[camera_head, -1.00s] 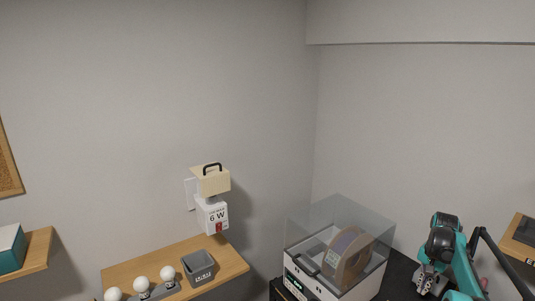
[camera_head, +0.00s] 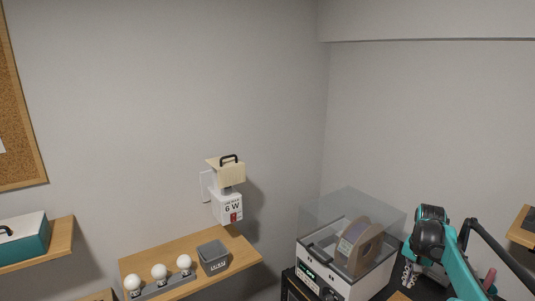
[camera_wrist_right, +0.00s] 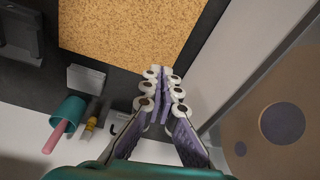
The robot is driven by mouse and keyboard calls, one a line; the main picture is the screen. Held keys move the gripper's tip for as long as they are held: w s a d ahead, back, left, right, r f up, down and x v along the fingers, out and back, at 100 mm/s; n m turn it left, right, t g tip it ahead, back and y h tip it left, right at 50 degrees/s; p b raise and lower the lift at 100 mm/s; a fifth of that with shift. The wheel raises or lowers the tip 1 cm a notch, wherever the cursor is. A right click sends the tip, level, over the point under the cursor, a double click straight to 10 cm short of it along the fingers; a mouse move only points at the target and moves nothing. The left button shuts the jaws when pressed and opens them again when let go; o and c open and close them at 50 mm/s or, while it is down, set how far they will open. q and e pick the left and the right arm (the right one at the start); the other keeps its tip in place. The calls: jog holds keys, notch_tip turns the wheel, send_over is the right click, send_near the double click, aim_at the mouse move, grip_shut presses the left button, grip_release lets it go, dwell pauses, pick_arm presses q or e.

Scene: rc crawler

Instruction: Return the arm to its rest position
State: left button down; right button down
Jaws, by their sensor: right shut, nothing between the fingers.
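My right arm is teal and black and stands at the lower right of the head view. Its gripper (camera_head: 409,274) points down there, beside the machine with the clear cover. In the right wrist view my right gripper (camera_wrist_right: 165,75) has its fingertips together, with nothing between them. Below it in that view are a dark surface and a speckled cork-coloured board (camera_wrist_right: 130,30). My left gripper is not in the head view.
A white machine with a clear cover (camera_head: 350,215) stands left of my right arm, a brown spool (camera_head: 358,248) inside. A wooden shelf (camera_head: 240,250) holds a grey bin (camera_head: 213,257) and several white bulbs. A teal cup (camera_wrist_right: 68,112) with a pink stick stands near the gripper.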

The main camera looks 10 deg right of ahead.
jog(key=s+a+r+n+t+b, duration=0.1)
jog(key=s+a+n+t+b, duration=0.2)
jog(key=a, duration=0.8)
jog(key=s+a+r+n+b, duration=0.15)
jog(key=s+a, duration=0.35)
jog(key=a, duration=0.5)
jog(key=s+a+f+n+t+b, duration=0.2)
jog(key=s+a+f+n, duration=0.4)
jog(key=s+a+f, duration=0.4)
jog(key=s+a+t, duration=0.1)
jog(key=s+a, duration=0.1)
jog(key=s, duration=0.1)
jog(key=shift+a+y+b, duration=0.15)
jog(key=shift+y+b, duration=0.15)
